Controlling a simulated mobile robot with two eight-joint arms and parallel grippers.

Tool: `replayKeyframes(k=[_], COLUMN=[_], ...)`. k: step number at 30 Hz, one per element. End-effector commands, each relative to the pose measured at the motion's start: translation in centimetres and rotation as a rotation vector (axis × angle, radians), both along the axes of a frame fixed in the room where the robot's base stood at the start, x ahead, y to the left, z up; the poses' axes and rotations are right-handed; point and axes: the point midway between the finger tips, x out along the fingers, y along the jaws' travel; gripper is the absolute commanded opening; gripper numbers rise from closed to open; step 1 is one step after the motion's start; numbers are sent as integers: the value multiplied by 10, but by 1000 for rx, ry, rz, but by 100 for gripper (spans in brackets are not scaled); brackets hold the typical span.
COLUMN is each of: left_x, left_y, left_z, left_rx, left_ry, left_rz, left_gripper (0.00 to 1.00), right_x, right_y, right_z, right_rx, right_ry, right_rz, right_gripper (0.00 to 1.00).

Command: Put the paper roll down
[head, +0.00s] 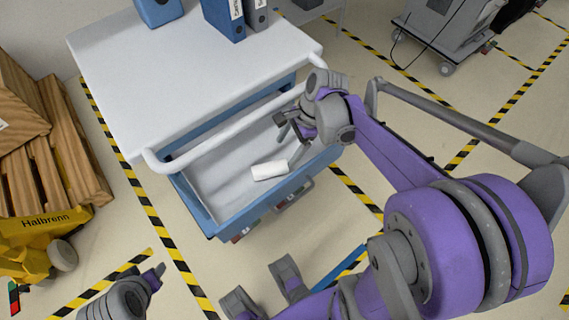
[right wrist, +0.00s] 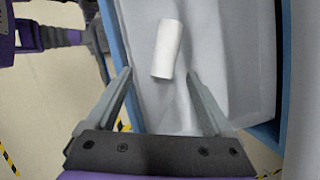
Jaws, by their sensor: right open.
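The paper roll (head: 270,171) is a short white cylinder lying on its side in the open drawer (head: 216,211) of the cart. In the right wrist view the roll (right wrist: 166,48) lies on the pale drawer floor beyond my fingertips. My right gripper (head: 288,143) is over the drawer beside the roll. In its wrist view my right gripper (right wrist: 159,74) has its fingers wide apart with nothing between them. Part of my left arm shows at the bottom left; its fingers cannot be made out.
The cart's white top (head: 190,75) with its rail is just behind the drawer. Blue binders (head: 223,15) stand on it. A wooden crate (head: 65,150) on a yellow pallet jack (head: 40,235) is at the left. A grey wheeled unit (head: 440,35) stands at the back right.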

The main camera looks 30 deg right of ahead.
Motion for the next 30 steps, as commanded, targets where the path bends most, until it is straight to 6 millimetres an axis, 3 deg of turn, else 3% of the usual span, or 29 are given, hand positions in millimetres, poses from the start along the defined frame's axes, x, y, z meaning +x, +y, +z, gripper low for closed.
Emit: replayKeyframes(k=[6, 12, 15, 21, 30], left_x=[0, 0, 0, 0, 0], left_y=[0, 0, 0, 0, 0], left_z=[0, 0, 0, 0, 0], left_rx=[0, 0, 0, 0, 0], left_ry=[0, 0, 0, 0, 0], left_rz=[0, 0, 0, 0, 0], left_gripper=[50, 50, 50, 50, 50], right_x=[-45, -82, -92, -99, -99], right_y=[46, 70, 76, 80, 79], right_z=[5, 2, 0, -2, -1], right_rx=[-265, -545, -646, -734, -735], right_ry=[-228, -422, -478, -518, -518], right_rz=[611, 1249, 1471, 1656, 1657], right_gripper=[86, 86, 86, 86, 86])
